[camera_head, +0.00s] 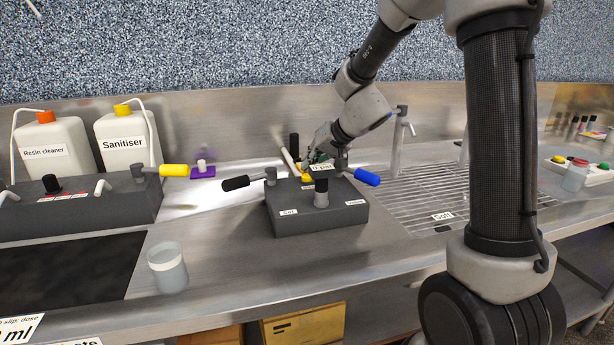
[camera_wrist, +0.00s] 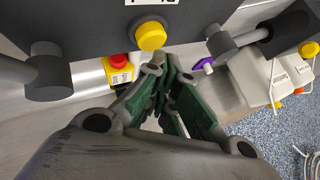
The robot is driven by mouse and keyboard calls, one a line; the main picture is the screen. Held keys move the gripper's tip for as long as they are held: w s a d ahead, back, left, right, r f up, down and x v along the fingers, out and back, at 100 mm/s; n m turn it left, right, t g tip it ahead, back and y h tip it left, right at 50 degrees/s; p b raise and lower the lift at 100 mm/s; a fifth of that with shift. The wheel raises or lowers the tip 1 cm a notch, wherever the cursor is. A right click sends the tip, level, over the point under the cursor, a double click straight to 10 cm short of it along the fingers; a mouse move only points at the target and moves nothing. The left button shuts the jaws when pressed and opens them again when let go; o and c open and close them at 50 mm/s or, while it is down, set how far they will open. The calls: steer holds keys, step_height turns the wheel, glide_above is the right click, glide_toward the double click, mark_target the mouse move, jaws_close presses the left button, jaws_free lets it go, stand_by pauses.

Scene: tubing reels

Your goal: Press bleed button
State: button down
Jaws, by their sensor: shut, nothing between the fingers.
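A dark grey control box (camera_head: 290,214) stands on the steel bench, with a black-handled lever (camera_head: 236,183) on its left and a blue-handled lever (camera_head: 367,177) on its right. A round yellow button (camera_wrist: 151,36) sticks out of the box's face in the wrist view; I cannot read a label naming it as the bleed button. My gripper (camera_wrist: 168,75) has green-padded fingers, which are shut and empty, just below and right of the yellow button in that picture, apparently apart from it. In the head view my gripper (camera_head: 318,156) is behind the box, partly hidden by its gauge display.
A red button on a yellow base (camera_wrist: 118,62) lies beyond the fingers. A clear cup (camera_head: 167,268) is in front. A drain grate (camera_head: 430,195) lies right.

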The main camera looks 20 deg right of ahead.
steer(key=shift+r, duration=0.1)
steer(key=shift+r, duration=2.45)
steer(key=shift+s+r, duration=0.1)
steer(key=s+d+g+h, duration=0.1)
steer(key=s+d, duration=0.3)
steer(key=s, duration=0.7)
steer(key=s+d+r+n+g+h, duration=0.1)
steer(key=s+d, duration=0.4)
steer(key=s, duration=0.7)
steer(key=s+d+r+g+h, duration=0.1)
steer(key=s+d+h, duration=0.2)
steer(key=s, duration=0.8)
steer(key=shift+s+d+r+n, duration=0.25)
steer(key=shift+d+n, duration=0.15)
steer(key=shift+d, duration=0.6)
